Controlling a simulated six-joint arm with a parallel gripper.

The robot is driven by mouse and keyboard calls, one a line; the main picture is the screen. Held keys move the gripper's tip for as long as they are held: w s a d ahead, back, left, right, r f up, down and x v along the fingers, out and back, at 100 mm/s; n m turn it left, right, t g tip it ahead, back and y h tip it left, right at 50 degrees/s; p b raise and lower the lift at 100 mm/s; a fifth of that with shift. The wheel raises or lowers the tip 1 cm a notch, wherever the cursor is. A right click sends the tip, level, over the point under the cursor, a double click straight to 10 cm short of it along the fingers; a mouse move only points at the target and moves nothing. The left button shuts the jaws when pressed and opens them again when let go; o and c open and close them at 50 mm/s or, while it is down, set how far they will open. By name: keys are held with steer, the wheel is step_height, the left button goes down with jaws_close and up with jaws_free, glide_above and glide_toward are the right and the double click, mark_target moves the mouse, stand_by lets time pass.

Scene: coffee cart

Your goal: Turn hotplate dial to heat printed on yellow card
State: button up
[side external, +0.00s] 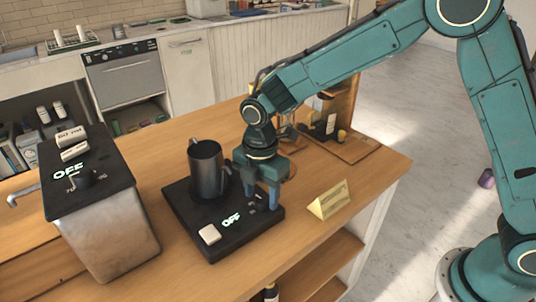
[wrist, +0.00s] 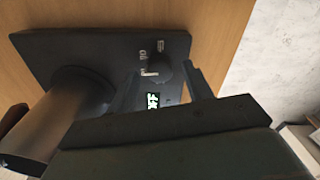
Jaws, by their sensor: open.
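The black hotplate (side external: 187,225) lies on the wooden cart top, its lit display (side external: 231,219) reading OFF. The hotplate dial (wrist: 160,73) is a dark round knob near small printed marks; in the side view it is largely hidden by my gripper. My gripper (side external: 262,200) is open and pointed down over the hotplate's right corner. In the wrist view its two fingers (wrist: 162,69) appear on either side of the dial; I cannot tell if they touch it. The yellow card (side external: 328,200) stands folded to the right of the hotplate; its print is too small to read.
A dark metal pitcher (side external: 206,170) stands on the hotplate close to my gripper. A wooden stand with bottles (side external: 340,140) is behind my gripper.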

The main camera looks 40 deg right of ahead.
steer(key=shift+f, duration=0.3)
steer(key=shift+c, duration=0.2)
steer(key=c, duration=0.9)
